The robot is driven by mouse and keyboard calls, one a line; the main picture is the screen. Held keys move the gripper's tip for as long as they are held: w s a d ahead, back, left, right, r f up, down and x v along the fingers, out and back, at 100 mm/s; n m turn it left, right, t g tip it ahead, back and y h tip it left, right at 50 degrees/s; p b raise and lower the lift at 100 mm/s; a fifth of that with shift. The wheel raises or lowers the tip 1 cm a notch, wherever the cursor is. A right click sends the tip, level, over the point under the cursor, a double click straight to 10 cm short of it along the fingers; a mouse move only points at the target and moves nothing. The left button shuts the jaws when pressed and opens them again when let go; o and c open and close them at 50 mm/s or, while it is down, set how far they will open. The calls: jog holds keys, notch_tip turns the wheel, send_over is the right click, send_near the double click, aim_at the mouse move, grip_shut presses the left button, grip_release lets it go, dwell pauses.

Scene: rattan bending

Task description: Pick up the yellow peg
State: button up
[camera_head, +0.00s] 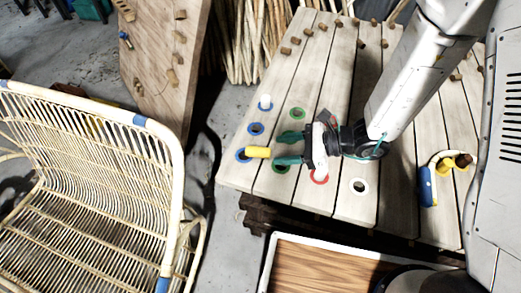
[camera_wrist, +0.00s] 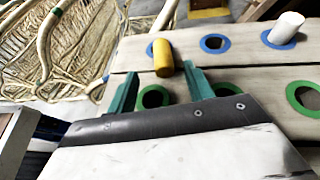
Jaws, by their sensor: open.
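The yellow peg (camera_head: 258,152) stands in or over a blue-ringed hole (camera_head: 240,158) near the left end of the plank table. In the wrist view the yellow peg (camera_wrist: 163,57) shows just beyond and between the fingertips, with its lower end close to them. My gripper (camera_head: 284,149) is open, with its green fingers apart and pointing at the peg. It also shows in the wrist view (camera_wrist: 160,74), with nothing held. I cannot tell whether either finger touches the peg.
A white peg (camera_head: 265,102) stands in another blue-ringed hole, with an empty blue ring (camera_head: 256,129) between the pegs. Green rings (camera_head: 298,113) lie nearby. A rattan chair (camera_head: 85,190) stands left of the table (camera_head: 335,200). A wood-topped piece (camera_head: 330,275) is in front.

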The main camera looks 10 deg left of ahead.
aim_at(266, 150)
jog(key=x, duration=0.7)
jog(key=shift+w, duration=0.25)
jog(key=c, duration=1.1)
